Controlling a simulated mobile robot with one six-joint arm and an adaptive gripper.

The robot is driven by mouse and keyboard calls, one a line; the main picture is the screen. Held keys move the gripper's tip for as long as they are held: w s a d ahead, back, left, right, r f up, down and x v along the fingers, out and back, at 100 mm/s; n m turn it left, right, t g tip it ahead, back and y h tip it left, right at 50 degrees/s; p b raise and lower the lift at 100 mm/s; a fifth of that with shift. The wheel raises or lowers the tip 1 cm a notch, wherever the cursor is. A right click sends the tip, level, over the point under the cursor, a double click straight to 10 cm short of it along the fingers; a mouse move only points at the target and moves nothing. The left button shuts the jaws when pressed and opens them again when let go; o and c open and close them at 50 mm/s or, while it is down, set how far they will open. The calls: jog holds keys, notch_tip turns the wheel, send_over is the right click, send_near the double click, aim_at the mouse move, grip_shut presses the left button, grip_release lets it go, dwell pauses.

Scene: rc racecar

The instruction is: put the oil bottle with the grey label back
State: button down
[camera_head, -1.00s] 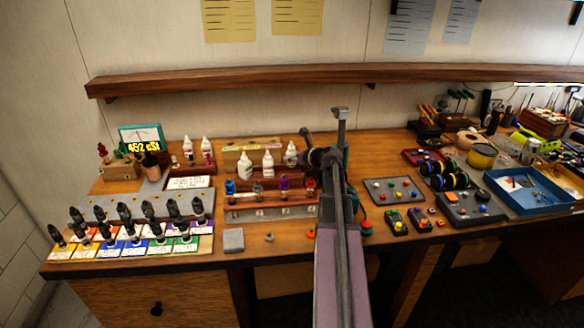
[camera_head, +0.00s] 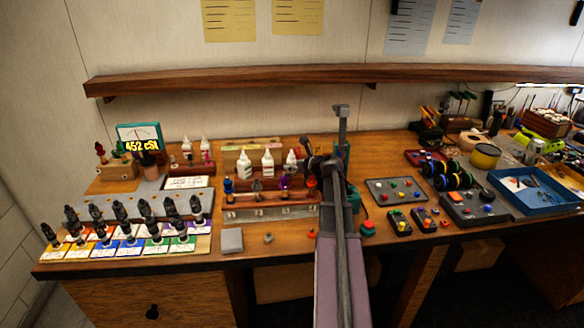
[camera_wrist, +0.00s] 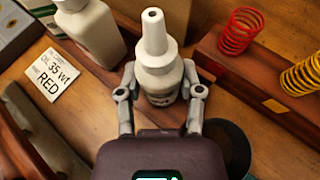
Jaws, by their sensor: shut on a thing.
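My gripper (camera_wrist: 160,78) is shut on a white bottle with a cone nozzle (camera_wrist: 157,50), one finger on each side of its body. Its label is mostly hidden, so I cannot tell the label's colour. In the head view this bottle (camera_head: 291,160) is upright at the right end of a row of three white bottles. I cannot tell whether its base touches the rack. Another white bottle (camera_wrist: 92,35) stands to its left in the wrist view, beside a card reading "35 wt RED" (camera_wrist: 50,75).
A red spring (camera_wrist: 240,30) and a yellow spring (camera_wrist: 302,75) stand on a wooden block to the right. In the head view, colored shocks (camera_head: 257,188) stand in front of the bottles. Two more white bottles (camera_head: 196,150) are farther left. A wooden shelf (camera_head: 220,78) runs above.

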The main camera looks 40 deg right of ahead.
jog(key=shift+f, duration=0.2)
jog(key=shift+c, duration=1.3)
grip_release()
jog(key=shift+r, duration=0.15)
jog(key=shift+r, duration=0.15)
jog(key=p+v, duration=0.4)
jog(key=v, duration=0.8)
jog(key=shift+p, duration=0.35)
